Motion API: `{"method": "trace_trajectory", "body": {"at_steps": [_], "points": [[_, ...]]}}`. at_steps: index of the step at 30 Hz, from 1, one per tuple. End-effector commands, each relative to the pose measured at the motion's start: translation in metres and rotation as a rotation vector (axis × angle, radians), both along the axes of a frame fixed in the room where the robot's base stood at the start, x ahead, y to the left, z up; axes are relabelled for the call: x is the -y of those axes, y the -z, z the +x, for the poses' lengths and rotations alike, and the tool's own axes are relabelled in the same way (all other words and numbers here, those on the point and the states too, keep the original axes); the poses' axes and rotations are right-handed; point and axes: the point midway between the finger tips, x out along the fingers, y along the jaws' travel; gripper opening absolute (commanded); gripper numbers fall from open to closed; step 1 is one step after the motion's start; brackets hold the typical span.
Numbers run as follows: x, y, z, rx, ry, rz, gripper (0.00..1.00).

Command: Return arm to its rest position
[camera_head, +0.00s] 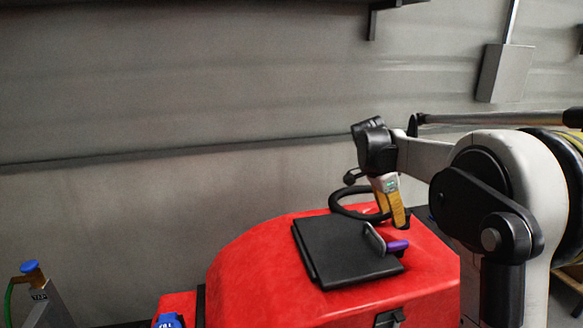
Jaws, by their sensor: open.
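My arm comes in from the right with pale links and dark joints, bent out over a red machine (240,272). At its far end my gripper (370,152), dark and seen small, is raised above the machine's top. It is open, though its fingertips are hard to make out. A yellow and white piece with a small green patch (390,200) shows just below it. I cannot tell whether that piece is joined to the arm or stands apart.
A black hose loop (345,205) is behind. A blue-capped thing (30,267) stands at lower left. A grey wall box (505,73) hangs at upper right. The space left of the gripper looks clear.

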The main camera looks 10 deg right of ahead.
Motion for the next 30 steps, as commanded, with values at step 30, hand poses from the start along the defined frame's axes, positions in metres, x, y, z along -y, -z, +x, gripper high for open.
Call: {"method": "trace_trajectory", "body": {"at_steps": [30], "points": [[-0.222,0.159,-0.256,0.178,-1.513,-0.164,0.42]]}}
